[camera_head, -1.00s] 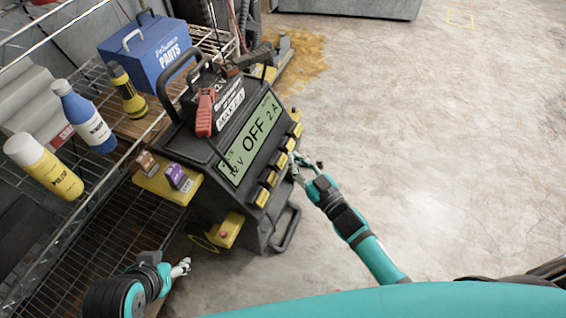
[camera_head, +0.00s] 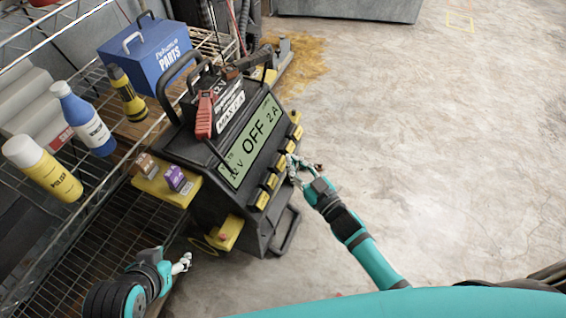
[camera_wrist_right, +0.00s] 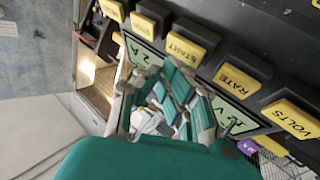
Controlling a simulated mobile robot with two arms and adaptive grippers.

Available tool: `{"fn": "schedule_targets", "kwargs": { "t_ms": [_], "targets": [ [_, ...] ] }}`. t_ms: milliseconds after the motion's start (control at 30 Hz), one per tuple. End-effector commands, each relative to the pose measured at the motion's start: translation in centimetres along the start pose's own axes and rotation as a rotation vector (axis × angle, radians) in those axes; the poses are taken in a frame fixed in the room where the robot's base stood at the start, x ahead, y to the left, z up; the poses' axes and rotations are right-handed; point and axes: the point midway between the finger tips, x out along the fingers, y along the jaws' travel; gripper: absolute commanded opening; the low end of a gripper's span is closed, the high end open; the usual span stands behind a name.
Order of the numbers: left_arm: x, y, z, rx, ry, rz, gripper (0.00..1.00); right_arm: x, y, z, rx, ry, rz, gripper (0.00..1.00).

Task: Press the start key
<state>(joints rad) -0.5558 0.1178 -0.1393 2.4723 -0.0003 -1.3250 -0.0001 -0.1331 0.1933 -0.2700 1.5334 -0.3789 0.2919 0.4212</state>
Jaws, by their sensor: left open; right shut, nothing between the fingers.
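The start key is a yellow key marked START (camera_wrist_right: 187,46), in the row on the black charger's front edge (camera_wrist_right: 262,25). The charger (camera_head: 228,205) also stands in the head view, its green display (camera_head: 250,143) reading OFF, 12 V and 2 A. My right gripper (camera_head: 291,166) is shut and empty, beside the middle of the key row. In the right wrist view its fingers (camera_wrist_right: 170,88) are just below the START key; I cannot tell whether they touch it. My left gripper (camera_head: 184,262) is open and empty, low beside the rack.
RATE (camera_wrist_right: 243,68) and VOLTS (camera_wrist_right: 290,117) keys lie to one side of START, a STOP key (camera_wrist_right: 143,26) to the other. A wire rack (camera_head: 75,215) with bottles and a blue parts box (camera_head: 150,50) stands left. The concrete floor (camera_head: 430,150) at right is clear.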

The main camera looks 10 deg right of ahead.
Motion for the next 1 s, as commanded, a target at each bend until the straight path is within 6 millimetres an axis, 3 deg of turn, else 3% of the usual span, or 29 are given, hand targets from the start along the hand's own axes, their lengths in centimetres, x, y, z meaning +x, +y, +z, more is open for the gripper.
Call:
{"fn": "schedule_targets", "kwargs": {
  "t_ms": [700, 1000],
  "targets": [
    [0.05, -0.02, -0.04, -0.001, 0.003, 0.0, 0.49, 0.09, -0.07, 0.08, 0.0, 0.0, 0.0, 0.0],
    [0.19, 0.05, -1.0, 0.0, 0.051, 0.001, 0.49, 0.61, -0.43, 0.43, 0.0, 0.0, 0.0, 0.0]
  ]
}}
